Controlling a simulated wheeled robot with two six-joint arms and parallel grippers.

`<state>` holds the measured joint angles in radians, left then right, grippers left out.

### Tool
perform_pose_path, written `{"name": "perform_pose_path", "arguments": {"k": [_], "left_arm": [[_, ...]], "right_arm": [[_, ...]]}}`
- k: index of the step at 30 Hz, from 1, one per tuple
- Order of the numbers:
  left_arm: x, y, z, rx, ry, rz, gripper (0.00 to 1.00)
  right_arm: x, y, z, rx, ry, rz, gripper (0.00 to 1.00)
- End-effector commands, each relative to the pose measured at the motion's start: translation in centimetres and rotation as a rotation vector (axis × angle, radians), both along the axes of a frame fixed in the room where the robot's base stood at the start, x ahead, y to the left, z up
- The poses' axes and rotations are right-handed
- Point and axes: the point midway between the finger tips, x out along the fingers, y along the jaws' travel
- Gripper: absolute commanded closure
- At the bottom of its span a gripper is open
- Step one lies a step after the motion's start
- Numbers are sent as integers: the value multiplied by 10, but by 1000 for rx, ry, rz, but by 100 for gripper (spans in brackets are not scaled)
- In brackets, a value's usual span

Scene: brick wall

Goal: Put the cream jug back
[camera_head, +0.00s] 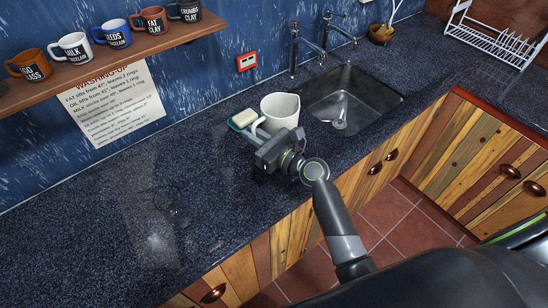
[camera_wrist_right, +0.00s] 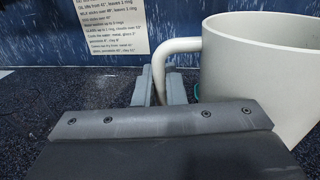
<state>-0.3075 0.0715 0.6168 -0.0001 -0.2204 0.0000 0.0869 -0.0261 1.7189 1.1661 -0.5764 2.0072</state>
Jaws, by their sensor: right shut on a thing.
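The cream jug (camera_head: 281,108) is at the back of the counter, just left of the sink. It is upright, with its handle toward my right gripper. In the right wrist view the jug (camera_wrist_right: 262,62) fills the right side, and its handle comes down between my fingers. My right gripper (camera_head: 259,136) is shut on that handle; the fingers also show in the wrist view (camera_wrist_right: 160,88). I cannot tell whether the jug's base touches the counter. My left gripper is not in view.
A soap bar (camera_head: 245,118) in a green dish sits left of the jug. The sink (camera_head: 372,98) with taps is to the right. A shelf (camera_head: 130,45) above holds several labelled mugs, with a notice (camera_head: 115,103) below. The counter's left (camera_head: 90,225) is clear. A dish rack (camera_head: 495,45) stands far right.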

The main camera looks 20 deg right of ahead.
Motion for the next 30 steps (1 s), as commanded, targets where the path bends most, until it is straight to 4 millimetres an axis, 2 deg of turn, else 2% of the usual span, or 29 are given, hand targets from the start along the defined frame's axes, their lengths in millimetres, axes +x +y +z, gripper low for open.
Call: {"name": "perform_pose_path", "arguments": {"k": [6,13,18,22,30], "left_arm": [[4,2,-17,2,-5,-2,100],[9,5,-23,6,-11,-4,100],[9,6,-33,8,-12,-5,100],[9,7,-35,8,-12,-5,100],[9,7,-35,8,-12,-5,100]], "right_arm": [[1,1,-43,1,3,1,100],[1,1,-64,1,1,1,100],[1,1,-89,1,2,1,100],[1,1,-97,1,-1,0,100],[1,1,-97,0,-1,0,100]]}}
